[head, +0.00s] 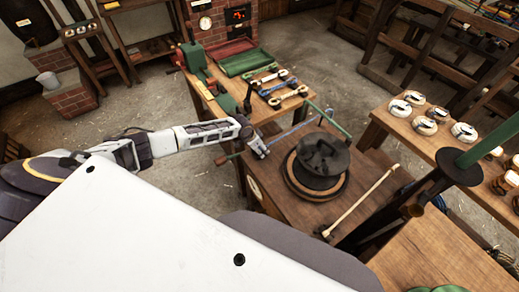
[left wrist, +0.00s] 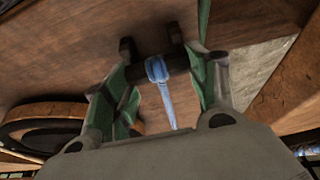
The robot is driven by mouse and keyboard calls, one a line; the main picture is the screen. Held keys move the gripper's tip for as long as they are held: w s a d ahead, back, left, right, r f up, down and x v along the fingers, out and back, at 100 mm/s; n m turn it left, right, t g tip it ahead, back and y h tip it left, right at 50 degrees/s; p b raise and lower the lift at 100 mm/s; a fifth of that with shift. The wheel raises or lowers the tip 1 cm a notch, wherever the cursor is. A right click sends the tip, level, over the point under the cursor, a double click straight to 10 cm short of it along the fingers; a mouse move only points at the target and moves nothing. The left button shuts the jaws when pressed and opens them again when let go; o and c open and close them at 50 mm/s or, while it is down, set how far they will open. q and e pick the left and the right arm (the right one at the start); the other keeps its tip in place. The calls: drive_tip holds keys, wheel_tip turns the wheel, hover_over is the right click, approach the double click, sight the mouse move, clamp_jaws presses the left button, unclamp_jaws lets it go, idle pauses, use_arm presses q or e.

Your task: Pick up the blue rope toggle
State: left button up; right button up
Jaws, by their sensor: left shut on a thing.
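The blue rope toggle shows in the left wrist view as a dark bar with a light blue rope band (left wrist: 157,70) around its middle and a blue tail towards the camera. My left gripper (left wrist: 160,85) has its green-padded fingers on both sides of the bar, shut on it. In the head view my left gripper (head: 260,148) is low at the left edge of the wooden bench (head: 290,200). A thin blue length (head: 295,130) runs from near it to the upper right. The fingertips are too small there to make out the grip. My right gripper is not in view.
A dark lidded pot (head: 322,155) on a round base stands just right of my left gripper. A cream rod (head: 360,202) lies right of it. Behind are coloured rope bundles (head: 280,85) and a green tray (head: 248,61). A side table holds several rope coils (head: 425,125).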

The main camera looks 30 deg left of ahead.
use_arm(q)
drive_tip(key=shift+r, duration=4.6)
